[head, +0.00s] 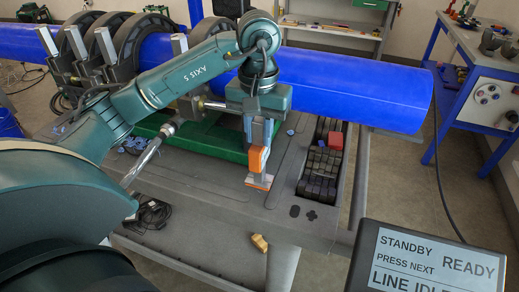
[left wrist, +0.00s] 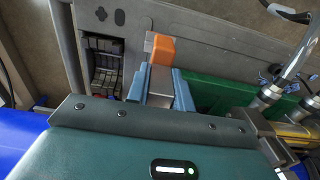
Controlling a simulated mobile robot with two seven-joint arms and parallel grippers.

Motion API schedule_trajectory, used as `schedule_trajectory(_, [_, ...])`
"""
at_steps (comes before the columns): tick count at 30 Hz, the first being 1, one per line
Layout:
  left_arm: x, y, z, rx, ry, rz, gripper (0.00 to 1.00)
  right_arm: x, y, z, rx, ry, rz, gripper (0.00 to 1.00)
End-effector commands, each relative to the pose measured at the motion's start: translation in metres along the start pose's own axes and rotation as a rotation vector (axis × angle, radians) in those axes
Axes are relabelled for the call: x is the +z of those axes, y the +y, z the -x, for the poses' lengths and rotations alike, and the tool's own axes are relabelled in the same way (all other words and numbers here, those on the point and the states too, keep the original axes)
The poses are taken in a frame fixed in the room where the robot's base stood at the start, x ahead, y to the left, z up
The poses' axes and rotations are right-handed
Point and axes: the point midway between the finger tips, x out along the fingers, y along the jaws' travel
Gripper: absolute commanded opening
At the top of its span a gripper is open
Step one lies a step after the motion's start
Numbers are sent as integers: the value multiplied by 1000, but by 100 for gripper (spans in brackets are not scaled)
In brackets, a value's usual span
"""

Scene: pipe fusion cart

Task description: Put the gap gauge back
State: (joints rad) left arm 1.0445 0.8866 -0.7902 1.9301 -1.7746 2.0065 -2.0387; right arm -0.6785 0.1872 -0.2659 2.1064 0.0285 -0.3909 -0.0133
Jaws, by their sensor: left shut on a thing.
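The gap gauge (head: 258,158), a grey metal piece with an orange block, is held by my left gripper (head: 258,128). The gripper is shut on it, just above the grey cart deck. In the left wrist view the orange end of the gauge (left wrist: 162,48) sticks out beyond my left gripper (left wrist: 161,84), with its metal body between the two blue fingers. Below the orange block, a grey part and a flat orange-edged piece (head: 259,182) show at the deck; I cannot tell whether they touch the gauge. My right gripper is not in view.
A blue pipe (head: 350,88) lies in dark clamps (head: 128,45) behind my gripper. A tray of dark blocks (head: 318,175) with a red block (head: 336,140) is to the right. A display (head: 430,262) stands front right. A tan block (head: 260,243) lies lower down.

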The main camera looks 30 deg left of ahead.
Motion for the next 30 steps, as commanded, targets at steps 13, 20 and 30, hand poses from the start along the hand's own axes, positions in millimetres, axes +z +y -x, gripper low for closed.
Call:
schedule_trajectory(13, [0, 0, -38, 1, 2, -1, 0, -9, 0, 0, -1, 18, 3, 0])
schedule_trajectory(20, [0, 0, -44, 0, 1, 0, 0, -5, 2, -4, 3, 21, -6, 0])
schedule_trajectory(30, [0, 0, -41, 0, 0, 0, 44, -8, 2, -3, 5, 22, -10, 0])
